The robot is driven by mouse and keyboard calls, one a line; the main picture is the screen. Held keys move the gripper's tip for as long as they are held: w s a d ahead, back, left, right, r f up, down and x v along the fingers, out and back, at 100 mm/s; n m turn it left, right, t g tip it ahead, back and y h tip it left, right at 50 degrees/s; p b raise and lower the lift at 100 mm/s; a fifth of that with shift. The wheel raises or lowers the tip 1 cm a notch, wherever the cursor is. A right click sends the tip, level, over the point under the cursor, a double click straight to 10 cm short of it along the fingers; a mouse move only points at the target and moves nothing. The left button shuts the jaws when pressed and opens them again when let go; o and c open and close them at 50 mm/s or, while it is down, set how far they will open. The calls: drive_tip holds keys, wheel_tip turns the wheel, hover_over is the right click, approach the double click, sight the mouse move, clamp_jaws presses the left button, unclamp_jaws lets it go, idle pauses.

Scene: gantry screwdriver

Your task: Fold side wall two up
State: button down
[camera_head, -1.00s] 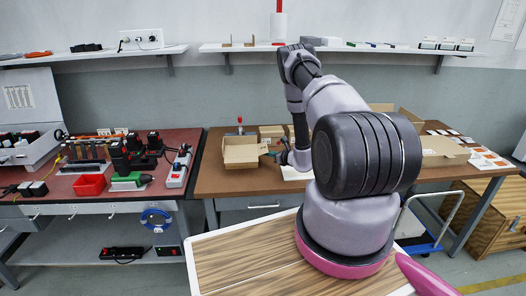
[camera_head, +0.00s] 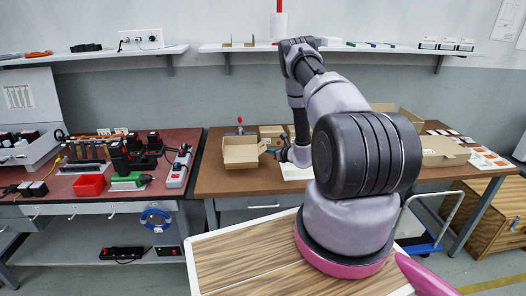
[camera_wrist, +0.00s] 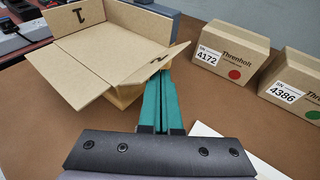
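The open cardboard box (camera_head: 241,155) stands on the brown bench in the head view. In the wrist view the box (camera_wrist: 128,38) has a panel marked 1 at its far left, and a plain flap spreads out toward the lower left. Side wall two (camera_wrist: 150,67), marked 2, is on the side nearest my gripper and leans outward. My gripper (camera_wrist: 163,80) has its teal fingers close together, with nothing seen between them. The fingertips are at the right end of side wall two; I cannot tell whether they touch. In the head view my gripper is just right of the box.
Two small closed cartons, labelled 4172 (camera_wrist: 230,55) and 4386 (camera_wrist: 296,80), stand right of the box. A white sheet or board (camera_head: 296,173) lies beneath my gripper. A larger open box (camera_head: 442,152) is farther right. Bench space before the box is clear.

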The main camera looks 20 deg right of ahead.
drive_tip(key=shift+w+a+r, duration=0.1)
drive_tip(key=shift+a+r, duration=0.1)
drive_tip(key=shift+r, duration=0.35)
drive_tip(key=shift+a+r, duration=0.35)
drive_tip(key=shift+s+d, duration=1.15)
drive_tip(key=shift+s, duration=0.15)
